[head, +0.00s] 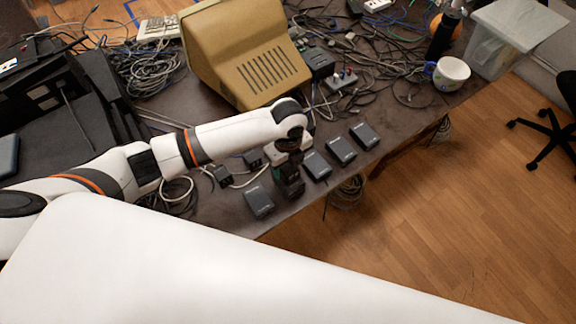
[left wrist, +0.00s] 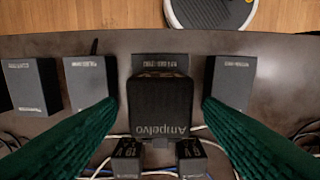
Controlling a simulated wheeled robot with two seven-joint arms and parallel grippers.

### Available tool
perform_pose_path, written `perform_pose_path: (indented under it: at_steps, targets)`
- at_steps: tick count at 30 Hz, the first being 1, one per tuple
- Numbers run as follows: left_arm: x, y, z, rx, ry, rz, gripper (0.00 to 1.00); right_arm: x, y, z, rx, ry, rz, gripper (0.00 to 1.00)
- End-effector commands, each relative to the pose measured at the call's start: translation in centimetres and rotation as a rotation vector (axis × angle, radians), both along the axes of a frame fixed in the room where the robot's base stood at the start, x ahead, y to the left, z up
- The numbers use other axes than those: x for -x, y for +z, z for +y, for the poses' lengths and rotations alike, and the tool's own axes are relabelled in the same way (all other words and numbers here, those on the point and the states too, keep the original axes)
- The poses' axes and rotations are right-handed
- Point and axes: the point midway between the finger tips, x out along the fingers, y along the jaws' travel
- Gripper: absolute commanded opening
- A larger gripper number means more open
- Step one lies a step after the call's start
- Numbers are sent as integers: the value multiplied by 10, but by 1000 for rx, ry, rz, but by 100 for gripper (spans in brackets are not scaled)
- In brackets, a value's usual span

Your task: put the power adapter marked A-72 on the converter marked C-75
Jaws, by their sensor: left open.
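My left gripper (head: 288,176) is open, pointing down over a row of dark box-like converters near the table's front edge. In the left wrist view its green fingers (left wrist: 160,103) stand on either side of a black power adapter lettered "Ampelvo" (left wrist: 162,106), with a gap on each side. The adapter overlaps a converter (left wrist: 160,64) behind it and seems to rest on it; exact contact is hidden. Other converters stand at the right (left wrist: 231,80) and left (left wrist: 90,82). I cannot read A-72 or C-75. My right gripper is not in view.
Two small black adapters (left wrist: 127,158) (left wrist: 191,158) lie close by, among white cables. More converters (head: 341,150) (head: 365,136) continue along the edge. A beige monitor (head: 245,60), tangled cables (head: 150,72) and a mug (head: 450,74) stand farther back. Wooden floor lies beyond the edge.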

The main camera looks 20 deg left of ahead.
Motion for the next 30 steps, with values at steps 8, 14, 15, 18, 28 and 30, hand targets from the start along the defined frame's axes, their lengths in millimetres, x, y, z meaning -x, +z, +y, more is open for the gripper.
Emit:
perform_pose_path:
  at_steps: [8,14,15,18,28,30]
  targets:
    - [-2,60,0,1,-1,-6,62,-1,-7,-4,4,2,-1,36]
    - [-1,92,-1,1,-1,-3,62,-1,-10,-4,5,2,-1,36]
    - [-1,96,0,0,-1,-2,62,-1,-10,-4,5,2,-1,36]
    - [0,102,0,1,-1,-1,62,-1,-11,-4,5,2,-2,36]
    - [0,104,0,0,0,0,62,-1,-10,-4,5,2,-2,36]
    - [0,104,0,0,0,0,62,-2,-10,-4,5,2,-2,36]
